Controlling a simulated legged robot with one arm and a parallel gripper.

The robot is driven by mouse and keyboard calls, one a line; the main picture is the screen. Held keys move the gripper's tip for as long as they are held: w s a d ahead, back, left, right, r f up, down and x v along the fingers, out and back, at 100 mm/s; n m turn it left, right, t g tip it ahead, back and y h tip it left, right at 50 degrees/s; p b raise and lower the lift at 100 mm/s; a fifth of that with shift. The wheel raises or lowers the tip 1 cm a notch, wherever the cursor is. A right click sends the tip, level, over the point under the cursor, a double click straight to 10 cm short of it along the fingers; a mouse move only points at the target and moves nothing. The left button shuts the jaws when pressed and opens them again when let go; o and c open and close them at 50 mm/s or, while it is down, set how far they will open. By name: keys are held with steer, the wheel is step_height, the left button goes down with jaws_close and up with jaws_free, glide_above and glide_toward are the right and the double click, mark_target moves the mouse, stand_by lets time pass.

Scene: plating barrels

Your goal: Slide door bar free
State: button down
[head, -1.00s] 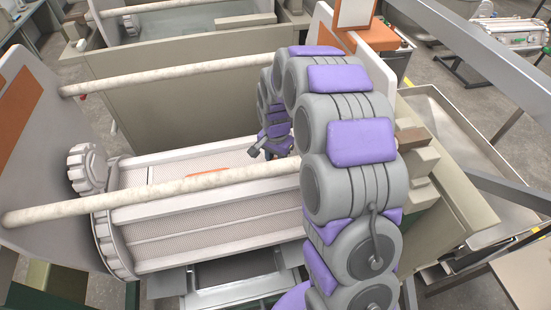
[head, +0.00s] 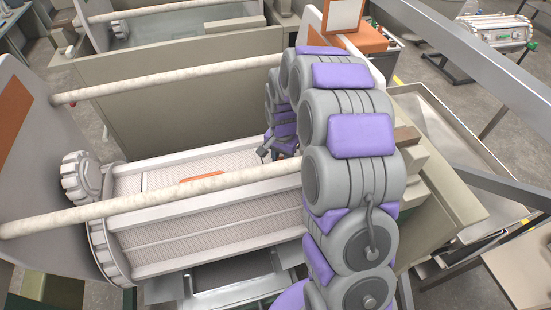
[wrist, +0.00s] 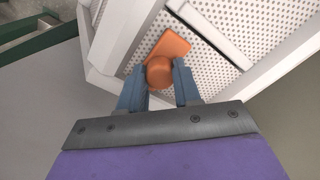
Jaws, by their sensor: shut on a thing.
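The plating barrel (head: 180,250) lies in its frame, with perforated pale panels and white ribs. My gripper (head: 263,153) is low over the barrel's right part, partly hidden by my arm. In the wrist view, my gripper (wrist: 160,80) has its two blue fingers on either side of an orange knob (wrist: 160,72), shut on it. An orange plate (wrist: 172,43) adjoins the knob over the perforated panel. I cannot tell how this orange piece joins the door bar. Another orange patch (head: 203,179) shows on the barrel.
A pale rod (head: 150,198) crosses in front of the barrel, and another rod (head: 160,88) runs behind it. A toothed gear (head: 82,178) stands at the barrel's left end. A tank (head: 190,115) is behind. A metal rail (head: 450,60) crosses at right.

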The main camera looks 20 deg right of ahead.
steer(key=shift+w+d, duration=0.1)
steer(key=c, duration=1.1)
jaws_free()
steer(key=shift+c, duration=0.2)
steer(key=o, duration=0.4)
steer(key=shift+d, duration=0.3)
steer(key=shift+c, duration=0.2)
steer(key=shift+a+r, duration=0.1)
steer(key=shift+r, duration=0.05)
step_height(320, 180, up, 17)
steer(key=p, duration=0.3)
steer(key=shift+r, duration=0.1)
